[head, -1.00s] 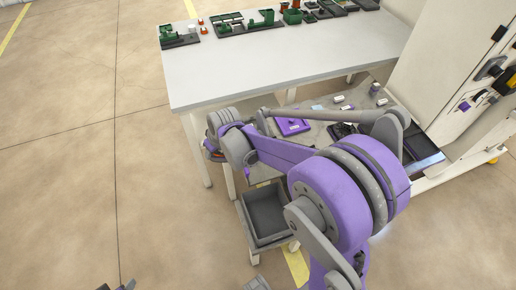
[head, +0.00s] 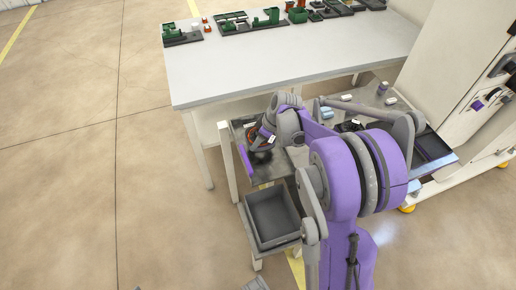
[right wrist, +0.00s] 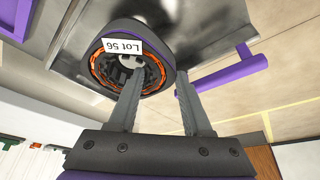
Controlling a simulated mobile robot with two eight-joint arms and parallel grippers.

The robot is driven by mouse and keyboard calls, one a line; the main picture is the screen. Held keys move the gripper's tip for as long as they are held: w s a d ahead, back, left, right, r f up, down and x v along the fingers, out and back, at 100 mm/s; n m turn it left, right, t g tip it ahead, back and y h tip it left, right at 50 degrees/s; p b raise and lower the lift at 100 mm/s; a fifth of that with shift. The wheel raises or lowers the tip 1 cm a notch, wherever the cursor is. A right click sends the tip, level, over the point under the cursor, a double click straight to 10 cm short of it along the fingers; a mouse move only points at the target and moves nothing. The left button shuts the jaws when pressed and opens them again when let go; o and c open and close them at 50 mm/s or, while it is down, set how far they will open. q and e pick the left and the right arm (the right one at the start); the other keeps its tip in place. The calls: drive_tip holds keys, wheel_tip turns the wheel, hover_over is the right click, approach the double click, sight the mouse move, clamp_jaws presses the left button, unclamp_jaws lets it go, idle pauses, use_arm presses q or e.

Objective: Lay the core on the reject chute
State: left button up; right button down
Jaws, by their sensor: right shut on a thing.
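The core is a dark ring with orange windings (right wrist: 128,62) inside and a white tag reading "Lot 56" (right wrist: 122,46), upside down in the right wrist view. My right gripper (right wrist: 157,82) is shut on the ring's wall, one finger inside the ring and one outside. In the head view the core (head: 259,141) is largely hidden by my wrist. It is over a shiny metal plate with a purple edge bar, seemingly the reject chute (head: 262,170); the plate also shows in the right wrist view (right wrist: 205,40). I cannot tell whether core and plate touch.
A grey open bin (head: 270,218) stands just in front of the plate. A white table (head: 280,70) with green parts along its back edge is behind. Right of the plate are a lower shelf with small items and a pale machine cabinet (head: 465,80).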

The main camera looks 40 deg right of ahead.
drive_tip(key=shift+f, duration=2.05)
drive_tip(key=shift+f+b, duration=0.1)
drive_tip(key=shift+b, duration=0.25)
drive_tip(key=shift+c, duration=1.7)
unclamp_jaws()
